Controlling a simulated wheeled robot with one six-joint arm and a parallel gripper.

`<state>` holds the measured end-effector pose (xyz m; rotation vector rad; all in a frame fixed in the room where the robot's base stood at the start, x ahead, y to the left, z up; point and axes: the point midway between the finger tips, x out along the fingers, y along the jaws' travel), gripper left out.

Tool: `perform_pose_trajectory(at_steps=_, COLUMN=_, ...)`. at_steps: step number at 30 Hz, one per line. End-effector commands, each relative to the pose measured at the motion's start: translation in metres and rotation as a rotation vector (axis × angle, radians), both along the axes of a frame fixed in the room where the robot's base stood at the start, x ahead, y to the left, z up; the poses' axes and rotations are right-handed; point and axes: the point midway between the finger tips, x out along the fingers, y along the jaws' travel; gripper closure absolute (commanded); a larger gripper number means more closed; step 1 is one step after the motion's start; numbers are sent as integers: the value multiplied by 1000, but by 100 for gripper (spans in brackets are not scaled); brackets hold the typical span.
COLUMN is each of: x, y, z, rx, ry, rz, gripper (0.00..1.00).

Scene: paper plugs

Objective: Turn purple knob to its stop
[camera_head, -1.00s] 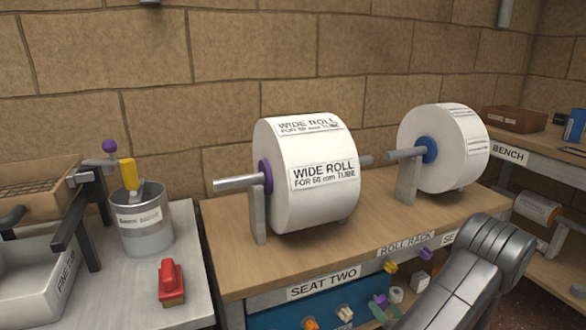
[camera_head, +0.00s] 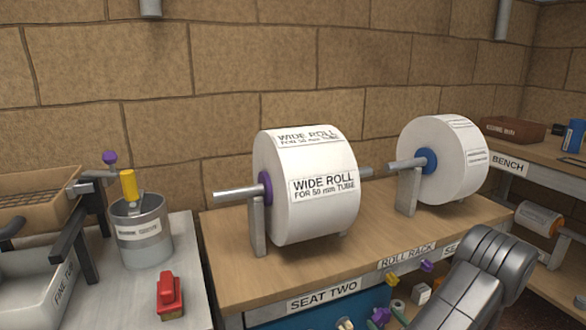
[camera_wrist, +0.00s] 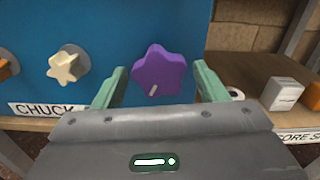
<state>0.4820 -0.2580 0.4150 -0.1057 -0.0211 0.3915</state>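The purple knob (camera_wrist: 160,70) is a lobed, star-like knob on a blue panel (camera_wrist: 110,25) in the wrist view. A short pale mark shows low on its face. My gripper (camera_wrist: 159,77) is open, with one green finger on each side of the knob. Gaps show between both fingers and the knob, so neither seems to touch it. How far the fingertips reach along its depth is hard to tell. In the head view, a purple knob (camera_head: 380,316) shows small at the bottom edge beside green fingers, partly hidden by my arm.
A cream star knob (camera_wrist: 65,66) sits left of the purple one, above a CHUCK label (camera_wrist: 42,108). A pale block (camera_wrist: 284,94) lies on a shelf at right.

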Motion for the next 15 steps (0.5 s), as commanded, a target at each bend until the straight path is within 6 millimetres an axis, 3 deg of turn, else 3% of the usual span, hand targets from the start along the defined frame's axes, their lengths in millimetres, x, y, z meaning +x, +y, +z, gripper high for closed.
perform_pose_trajectory(at_steps=15, x=0, y=0, z=0, rx=1, ry=0, rz=0, gripper=27)
